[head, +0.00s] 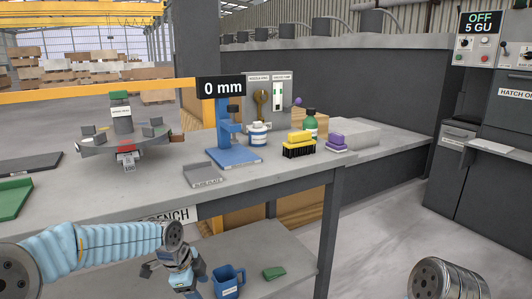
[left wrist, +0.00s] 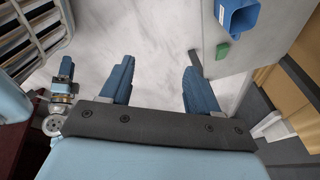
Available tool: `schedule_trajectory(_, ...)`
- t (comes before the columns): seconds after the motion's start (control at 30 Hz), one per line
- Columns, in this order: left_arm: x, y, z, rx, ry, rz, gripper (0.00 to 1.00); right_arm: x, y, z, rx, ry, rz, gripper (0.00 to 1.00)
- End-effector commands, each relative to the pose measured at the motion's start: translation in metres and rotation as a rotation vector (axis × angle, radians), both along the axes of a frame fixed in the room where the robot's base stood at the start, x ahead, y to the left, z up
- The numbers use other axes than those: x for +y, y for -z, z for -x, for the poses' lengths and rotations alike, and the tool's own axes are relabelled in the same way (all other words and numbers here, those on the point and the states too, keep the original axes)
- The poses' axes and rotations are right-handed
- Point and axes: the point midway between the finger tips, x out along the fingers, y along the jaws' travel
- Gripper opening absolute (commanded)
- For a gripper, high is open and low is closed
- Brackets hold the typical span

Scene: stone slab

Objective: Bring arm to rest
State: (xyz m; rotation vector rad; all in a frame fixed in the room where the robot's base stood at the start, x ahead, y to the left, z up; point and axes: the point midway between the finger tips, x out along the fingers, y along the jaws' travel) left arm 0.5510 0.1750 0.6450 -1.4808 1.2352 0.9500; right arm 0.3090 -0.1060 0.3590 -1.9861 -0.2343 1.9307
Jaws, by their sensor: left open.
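My left arm (head: 95,247) in its light blue sleeve reaches in from the left, low in front of the workbench (head: 290,185). Its gripper (head: 180,275) hangs beside the bench's lower shelf (head: 290,250), left of a blue mug (head: 228,280). In the left wrist view the two blue fingers stand wide apart with nothing between them (left wrist: 158,78); pale floor shows beyond. The mug (left wrist: 240,18) is ahead and to the right of the fingers, apart from them.
A green block (head: 274,272) lies on the lower shelf by the mug. On the benchtop are a round fixture (head: 122,146), a blue gauge stand (head: 222,120), a yellow brush (head: 299,137) and a green bottle (head: 310,124).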

Motion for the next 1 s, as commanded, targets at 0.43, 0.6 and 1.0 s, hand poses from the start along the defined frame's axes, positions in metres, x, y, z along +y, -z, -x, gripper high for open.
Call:
schedule_trajectory(0.43, -0.073, 0.268, 0.197, 0.561, -1.31, 0.299, 0.61, 0.0, 0.0, 0.0, 0.0, 0.0, 0.0, 0.43)
schedule_trajectory(0.6, -0.07, 0.285, 0.24, 0.616, -1.56, 0.292, 0.61, 0.0, 0.0, 0.0, 0.0, 0.0, 0.0, 0.43)
schedule_trajectory(1.0, -0.069, 0.287, 0.243, 0.617, -1.595, 0.296, 0.61, 0.0, 0.0, 0.0, 0.0, 0.0, 0.0, 0.43)
